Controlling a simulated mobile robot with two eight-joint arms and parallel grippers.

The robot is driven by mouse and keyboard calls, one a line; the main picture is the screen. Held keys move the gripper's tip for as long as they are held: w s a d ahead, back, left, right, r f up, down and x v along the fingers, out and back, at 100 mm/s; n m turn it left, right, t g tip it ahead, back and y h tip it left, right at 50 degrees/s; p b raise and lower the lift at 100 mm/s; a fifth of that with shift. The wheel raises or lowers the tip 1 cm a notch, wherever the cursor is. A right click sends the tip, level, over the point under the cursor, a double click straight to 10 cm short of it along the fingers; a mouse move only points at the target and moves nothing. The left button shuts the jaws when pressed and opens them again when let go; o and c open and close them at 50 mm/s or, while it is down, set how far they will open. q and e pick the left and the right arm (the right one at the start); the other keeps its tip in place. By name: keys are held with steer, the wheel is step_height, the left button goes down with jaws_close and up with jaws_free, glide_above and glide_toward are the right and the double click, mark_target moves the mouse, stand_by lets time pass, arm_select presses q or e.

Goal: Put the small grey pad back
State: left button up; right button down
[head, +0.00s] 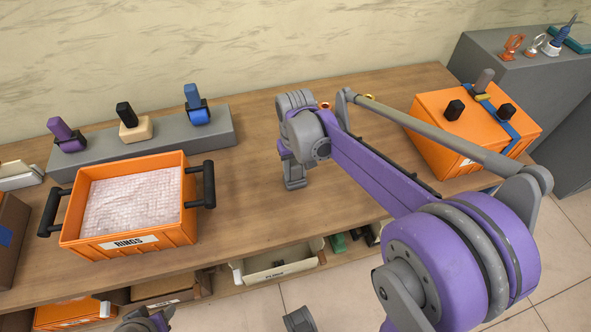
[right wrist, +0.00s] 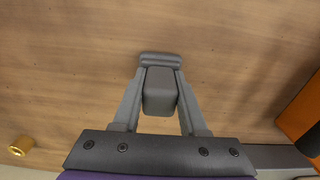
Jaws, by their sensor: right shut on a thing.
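My right gripper (head: 295,182) is over the middle of the wooden bench, pointing down. In the right wrist view its two fingers (right wrist: 160,90) are closed on a small grey block with rounded edges, which I take to be the small grey pad (right wrist: 160,95). A grey bar crosses at the fingertips, and I cannot tell whether it is part of the pad. In the head view the pad blends with the grey fingers. My left gripper (head: 145,321) shows only in part at the bottom edge; its fingers cannot be made out.
A grey rack (head: 220,130) holds purple, black and blue handled pieces. An orange crate (head: 125,247) marked RINGS stands in front. A strapped orange box (head: 430,115) is at right, beside a grey cabinet (head: 520,75). A brass-coloured piece (right wrist: 21,146) lies on the bench. Bare wood surrounds the gripper.

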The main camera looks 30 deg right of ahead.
steer(key=shift+f, duration=0.1)
steer(key=shift+f, duration=0.15)
steer(key=shift+c, duration=2.2)
jaws_free()
steer(key=r, duration=0.5)
steer(key=r+p, duration=0.1)
steer(key=r, duration=0.4)
steer(key=shift+d+r, duration=0.2)
steer(key=shift+r, duration=0.15)
steer(key=shift+s+a, duration=0.2)
steer(key=shift+s, duration=0.05)
steer(key=s+a+f+t, duration=0.1)
steer(key=s+a+f, duration=0.1)
steer(key=s, duration=0.3)
steer(key=s+a+f+n+t, duration=0.1)
steer(key=s+a+f+t, duration=0.1)
steer(key=s+f, duration=0.3)
steer(key=s+a+f+n+t, duration=0.1)
steer(key=s+a+f+t, duration=0.1)
steer(key=s, duration=0.4)
steer(key=shift+s+a+f, duration=0.2)
steer(key=shift+f, duration=0.2)
steer(key=shift+s+a+f, duration=0.15)
steer(key=shift+f, duration=0.2)
steer(key=shift+c, duration=0.4)
